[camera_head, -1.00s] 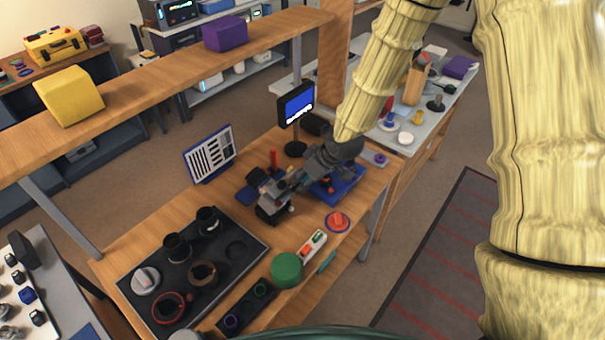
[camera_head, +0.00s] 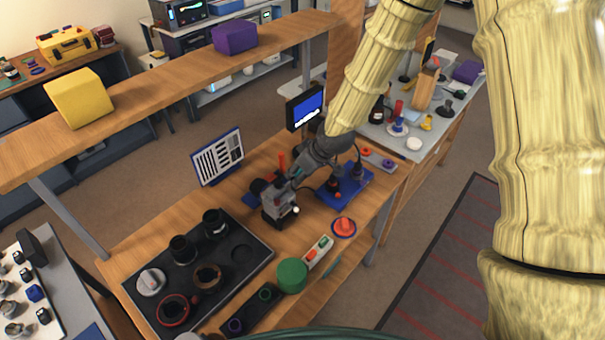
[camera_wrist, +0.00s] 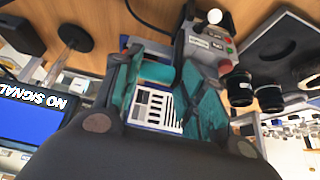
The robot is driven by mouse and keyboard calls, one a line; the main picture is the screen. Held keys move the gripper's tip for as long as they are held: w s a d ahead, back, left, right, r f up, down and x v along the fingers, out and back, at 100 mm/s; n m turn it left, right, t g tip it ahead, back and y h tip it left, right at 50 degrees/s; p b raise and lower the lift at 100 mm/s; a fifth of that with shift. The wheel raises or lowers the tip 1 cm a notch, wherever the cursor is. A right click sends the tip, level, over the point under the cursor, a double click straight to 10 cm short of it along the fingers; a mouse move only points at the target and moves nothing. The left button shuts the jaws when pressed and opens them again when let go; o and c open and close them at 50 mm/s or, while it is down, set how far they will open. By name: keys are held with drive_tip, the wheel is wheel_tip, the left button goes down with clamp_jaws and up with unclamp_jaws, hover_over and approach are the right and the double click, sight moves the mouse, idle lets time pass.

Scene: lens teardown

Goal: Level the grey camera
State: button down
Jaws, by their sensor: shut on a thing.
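The grey camera (camera_head: 279,207) stands on the wooden bench right of the black tray, in front of the test chart (camera_head: 218,157). It looks roughly upright; its exact tilt is hard to judge. My gripper (camera_head: 289,183) is at its upper side, coming in from the right, and is shut on it. In the wrist view the grey camera (camera_wrist: 207,42) shows its label and red button at upper centre, beyond the teal fingers of my gripper (camera_wrist: 168,90). The exact contact is partly hidden. The chart (camera_wrist: 155,108) shows between the fingers.
The black tray (camera_head: 240,282) holds dark lens parts. A monitor (camera_head: 305,107) stands behind; it reads NO SIGNAL in the wrist view (camera_wrist: 35,108). A shelf (camera_head: 150,95) runs above the bench's back.

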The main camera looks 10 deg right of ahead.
drive_tip(key=shift+w+r, duration=0.3)
drive_tip(key=shift+w, duration=0.35)
drive_tip(key=c, duration=1.1)
unclamp_jaws()
drive_tip(key=shift+a, duration=0.1)
drive_tip(key=shift+o, duration=0.5)
drive_tip(key=shift+w+f, duration=0.2)
drive_tip(key=shift+f, duration=0.1)
drive_tip(key=shift+s+r, duration=0.1)
drive_tip(key=shift+s, duration=0.2)
drive_tip(key=v, duration=1.1)
drive_tip(key=shift+d+r, duration=0.2)
drive_tip(key=shift+d, duration=0.05)
drive_tip(key=shift+s, duration=0.1)
